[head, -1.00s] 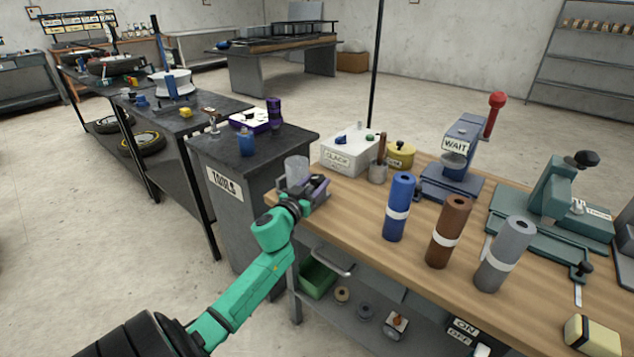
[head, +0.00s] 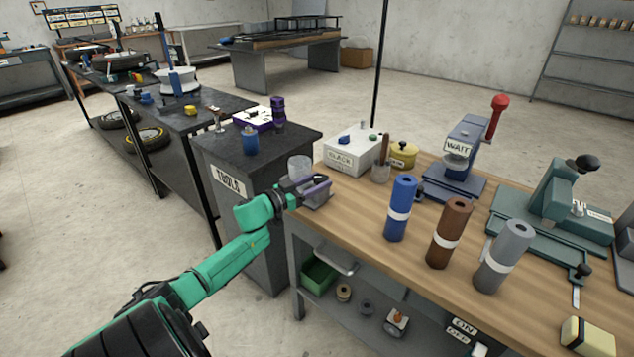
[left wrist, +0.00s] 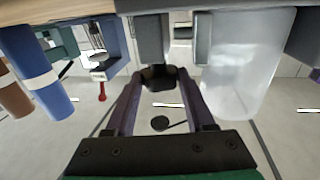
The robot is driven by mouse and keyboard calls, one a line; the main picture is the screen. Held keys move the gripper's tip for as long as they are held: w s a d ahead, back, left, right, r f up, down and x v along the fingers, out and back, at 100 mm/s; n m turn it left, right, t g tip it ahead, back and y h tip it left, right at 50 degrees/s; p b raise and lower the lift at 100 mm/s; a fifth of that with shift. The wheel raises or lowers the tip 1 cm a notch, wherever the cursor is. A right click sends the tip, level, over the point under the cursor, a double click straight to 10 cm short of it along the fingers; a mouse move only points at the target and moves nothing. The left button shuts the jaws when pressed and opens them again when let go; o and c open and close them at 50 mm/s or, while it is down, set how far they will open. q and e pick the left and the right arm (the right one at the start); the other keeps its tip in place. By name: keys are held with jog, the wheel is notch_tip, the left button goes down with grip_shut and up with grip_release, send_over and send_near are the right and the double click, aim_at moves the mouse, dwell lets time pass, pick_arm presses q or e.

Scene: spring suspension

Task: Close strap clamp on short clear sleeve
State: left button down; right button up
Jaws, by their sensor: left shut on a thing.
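The short clear sleeve (head: 300,167) stands at the left corner of the wooden bench, in a grey holder. It also shows large at the right of the left wrist view (left wrist: 241,65). My left gripper (head: 318,184) is beside the sleeve, on its near right side. In the left wrist view its purple fingers (left wrist: 160,82) are shut on a dark clamp lever (left wrist: 158,77) at the end of a grey bar (left wrist: 150,40). Whether the strap is tight around the sleeve cannot be told. My right gripper is not in view.
Blue (head: 401,208), brown (head: 449,232) and grey (head: 504,256) rolls stand on the bench. A white box (head: 352,148), a yellow tin (head: 403,154) and a blue press (head: 462,155) are behind. A dark tool cabinet (head: 255,175) stands to the left.

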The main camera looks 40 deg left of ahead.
pick_arm(q)
jog(key=shift+f, duration=0.1)
jog(key=shift+c, duration=1.3)
grip_release()
